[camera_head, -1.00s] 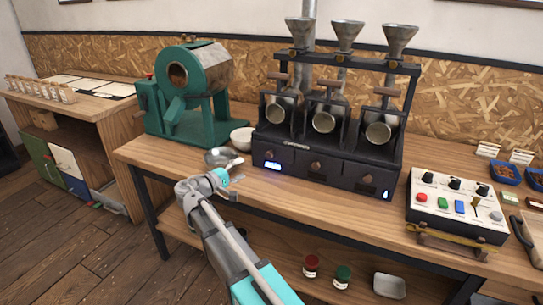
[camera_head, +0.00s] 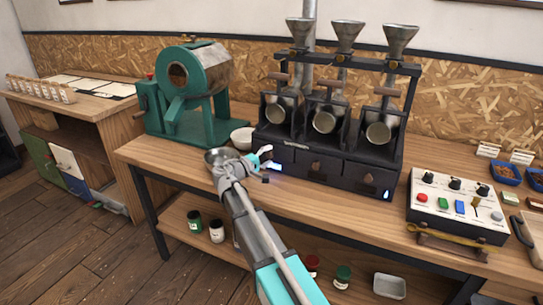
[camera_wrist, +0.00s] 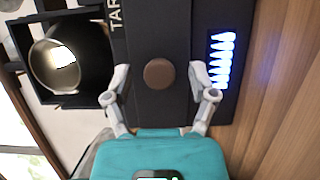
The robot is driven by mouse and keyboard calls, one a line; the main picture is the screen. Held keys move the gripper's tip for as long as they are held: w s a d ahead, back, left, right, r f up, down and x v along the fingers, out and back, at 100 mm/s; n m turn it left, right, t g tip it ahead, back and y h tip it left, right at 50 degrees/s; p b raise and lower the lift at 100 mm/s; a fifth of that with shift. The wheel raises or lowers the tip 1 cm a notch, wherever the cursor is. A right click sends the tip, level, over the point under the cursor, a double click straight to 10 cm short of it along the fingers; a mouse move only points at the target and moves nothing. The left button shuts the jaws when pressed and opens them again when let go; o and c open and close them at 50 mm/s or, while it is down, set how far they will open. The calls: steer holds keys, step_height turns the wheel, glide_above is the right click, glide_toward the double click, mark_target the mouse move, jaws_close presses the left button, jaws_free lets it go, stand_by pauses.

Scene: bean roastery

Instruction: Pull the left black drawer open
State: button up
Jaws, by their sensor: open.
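The black machine (camera_head: 330,172) on the wooden bench has a row of black drawers along its base. In the wrist view, a round brown knob (camera_wrist: 159,73) stands out from a black drawer front (camera_wrist: 160,30). My gripper (camera_wrist: 159,80) is open, with one finger on each side of the knob and a gap showing at both sides. In the head view, my gripper (camera_head: 267,163) is in front of the left drawer and hides most of its front and knob. The drawer looks closed as far as I can see.
A metal bowl (camera_head: 218,155) and a white bowl (camera_head: 242,137) stand left of the machine, close to my arm. A control box (camera_head: 455,207) stands at the right. The bench front before the drawers is clear.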

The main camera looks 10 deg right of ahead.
steer(key=shift+w+d, duration=0.25)
steer(key=shift+d, duration=0.1)
jaws_close()
